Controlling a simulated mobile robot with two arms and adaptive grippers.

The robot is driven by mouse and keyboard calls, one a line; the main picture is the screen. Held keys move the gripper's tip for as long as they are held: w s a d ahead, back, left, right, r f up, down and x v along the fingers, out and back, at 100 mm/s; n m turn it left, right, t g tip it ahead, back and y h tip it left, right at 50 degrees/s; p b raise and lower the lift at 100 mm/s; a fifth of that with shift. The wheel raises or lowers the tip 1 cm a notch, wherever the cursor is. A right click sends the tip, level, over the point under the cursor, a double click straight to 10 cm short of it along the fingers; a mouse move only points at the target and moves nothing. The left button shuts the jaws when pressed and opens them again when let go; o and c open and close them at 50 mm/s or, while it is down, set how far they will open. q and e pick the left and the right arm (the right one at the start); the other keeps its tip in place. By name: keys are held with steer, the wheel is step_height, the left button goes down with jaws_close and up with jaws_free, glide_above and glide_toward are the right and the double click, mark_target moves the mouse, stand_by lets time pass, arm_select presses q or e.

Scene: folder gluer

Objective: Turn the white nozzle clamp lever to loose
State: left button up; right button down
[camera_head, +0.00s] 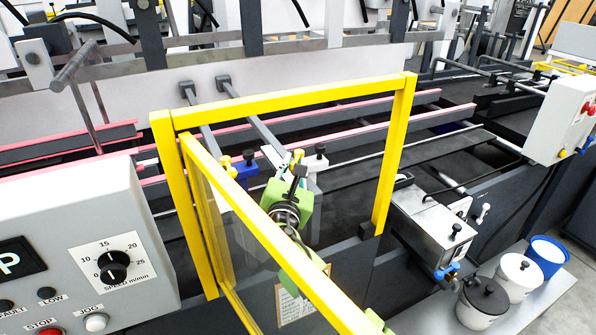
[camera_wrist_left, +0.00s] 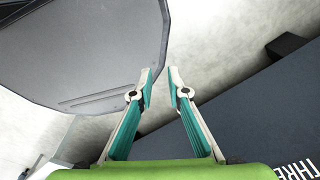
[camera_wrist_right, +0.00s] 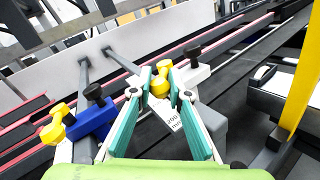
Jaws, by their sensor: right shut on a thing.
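The white nozzle clamp (camera_wrist_right: 197,78) stands on a rail inside the yellow frame. It carries a yellow lever (camera_wrist_right: 160,82) and a black knob (camera_wrist_right: 192,52). My right gripper (camera_wrist_right: 160,92) is shut on the yellow lever, one finger on each side. In the head view my right gripper (camera_head: 297,168) reaches the white clamp (camera_head: 315,165) and hides part of it. The clamp's lower part is hidden behind the fingers. My left gripper (camera_wrist_left: 160,72) is open and empty, a gap between its tips; it does not show in the head view.
A blue clamp (camera_wrist_right: 97,118) with its own yellow lever (camera_wrist_right: 56,126) and black knob sits just left of the white one. The yellow guard frame (camera_head: 290,103) surrounds my right arm. Lidded pots (camera_head: 482,300) stand at the lower right.

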steer(key=shift+w+a+m+h+b, duration=0.1)
steer(key=shift+a+m+h+b, duration=0.25)
steer(key=shift+h, duration=0.3)
steer(key=shift+a+m+h+b, duration=0.1)
steer(key=shift+m+h, duration=0.35)
steer(key=shift+h, duration=0.2)
steer(key=c, duration=1.9)
jaws_free()
step_height(320, 180, up, 10)
steer(key=shift+f, duration=0.1)
